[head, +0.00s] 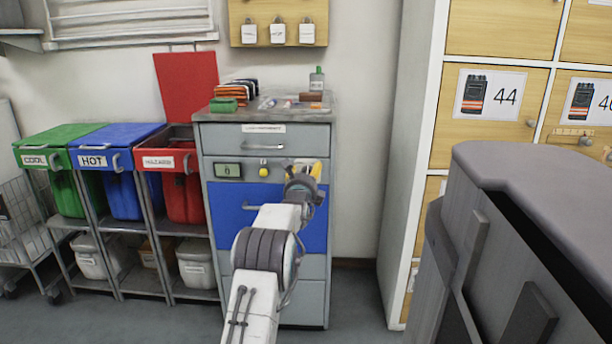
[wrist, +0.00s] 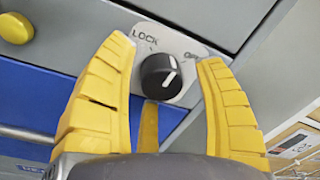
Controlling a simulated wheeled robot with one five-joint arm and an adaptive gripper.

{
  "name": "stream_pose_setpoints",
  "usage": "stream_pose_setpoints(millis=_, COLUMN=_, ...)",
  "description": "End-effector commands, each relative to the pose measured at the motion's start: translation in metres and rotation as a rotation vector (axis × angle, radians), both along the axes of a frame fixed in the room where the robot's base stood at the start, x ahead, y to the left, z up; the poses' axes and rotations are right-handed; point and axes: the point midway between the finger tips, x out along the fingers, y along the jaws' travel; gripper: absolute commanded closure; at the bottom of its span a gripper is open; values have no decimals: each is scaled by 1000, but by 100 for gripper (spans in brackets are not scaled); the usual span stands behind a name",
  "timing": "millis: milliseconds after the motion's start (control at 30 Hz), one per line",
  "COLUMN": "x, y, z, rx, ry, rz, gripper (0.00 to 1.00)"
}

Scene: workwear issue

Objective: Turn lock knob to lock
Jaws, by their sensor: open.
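The lock knob (wrist: 158,76) is round and black on a light plate in the wrist view. The knob's white line slants toward the upper right, toward that second mark rather than LOCK. My gripper (wrist: 166,54) is open, with one yellow finger on each side of the knob and visible gaps between. In the head view my gripper (head: 303,177) is at the right of the grey cabinet (head: 316,265) front and hides the knob.
A yellow button (head: 263,172) and a small green display (head: 228,170) are left of the knob. A blue drawer (head: 232,225) is below. Green, blue and red bins (head: 165,160) stand at the left. White shelving (head: 404,150) and a grey block (head: 530,190) are at the right.

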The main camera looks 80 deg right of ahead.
Motion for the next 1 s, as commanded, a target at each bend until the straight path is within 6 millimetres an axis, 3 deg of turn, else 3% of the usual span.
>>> stream_pose_setpoints(millis=467, x=0, y=-2, z=0, rx=0, ry=0, rz=0, gripper=36)
stream_pose_setpoints(millis=1000, x=0, y=-2, z=1, rx=-1, ry=0, rz=0, gripper=84)
